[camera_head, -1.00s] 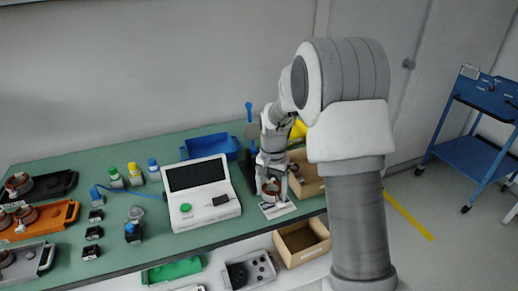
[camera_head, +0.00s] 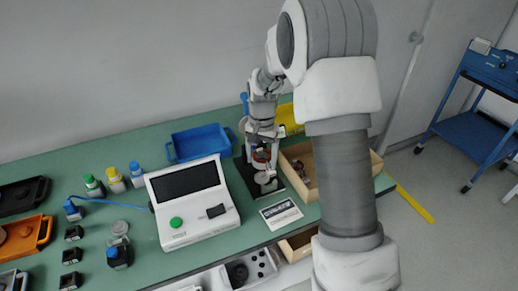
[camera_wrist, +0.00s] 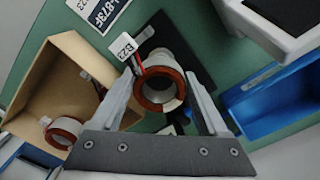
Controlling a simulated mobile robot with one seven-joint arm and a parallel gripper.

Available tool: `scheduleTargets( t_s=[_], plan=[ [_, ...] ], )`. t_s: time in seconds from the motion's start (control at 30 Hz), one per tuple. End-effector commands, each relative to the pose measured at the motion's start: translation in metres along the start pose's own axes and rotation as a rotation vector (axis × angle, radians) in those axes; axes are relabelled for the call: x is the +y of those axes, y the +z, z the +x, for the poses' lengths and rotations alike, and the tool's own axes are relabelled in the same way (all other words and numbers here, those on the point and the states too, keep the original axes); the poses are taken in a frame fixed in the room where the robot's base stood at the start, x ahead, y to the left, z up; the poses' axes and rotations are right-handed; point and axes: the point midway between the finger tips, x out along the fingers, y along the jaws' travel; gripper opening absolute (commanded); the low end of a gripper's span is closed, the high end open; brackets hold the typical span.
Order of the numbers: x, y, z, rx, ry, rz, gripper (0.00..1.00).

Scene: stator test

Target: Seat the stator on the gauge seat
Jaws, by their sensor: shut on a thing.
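My gripper (camera_wrist: 160,84) is shut on the stator (camera_wrist: 158,106), a ring with an orange-brown rim and pale body, held between both fingers in the wrist view. A tag marked B23 (camera_wrist: 123,47) hangs beside it on a red strip. In the head view the stator (camera_head: 261,155) is in my gripper (camera_head: 262,150), above the gauge seat (camera_head: 265,178), a pale round disc on a black stand. The stator looks apart from the disc. In the wrist view the stand's black base (camera_wrist: 160,32) shows behind the stator, and the seat itself is mostly hidden.
A white tester (camera_head: 190,205) with a dark screen stands left of the stand. A cardboard box (camera_head: 298,183) is close on the right; another ring-shaped part (camera_wrist: 63,132) lies in it. A blue bin (camera_head: 199,143) is behind. A white label card (camera_head: 281,213) lies in front.

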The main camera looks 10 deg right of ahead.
Motion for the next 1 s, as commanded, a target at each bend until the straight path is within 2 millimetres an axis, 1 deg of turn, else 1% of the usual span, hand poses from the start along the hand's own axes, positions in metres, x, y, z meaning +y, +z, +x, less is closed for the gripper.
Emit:
scheduleTargets(
  t_s=[0.23, 0.6, 1.0],
  plan=[
    [0.000, 0.000, 0.002, 0.001, -0.001, 0.000, 0.00],
    [0.000, 0.000, 0.022, 0.001, -0.001, 0.000, 0.00],
    [0.000, 0.000, 0.023, 0.001, -0.001, 0.000, 0.00]
  ],
)
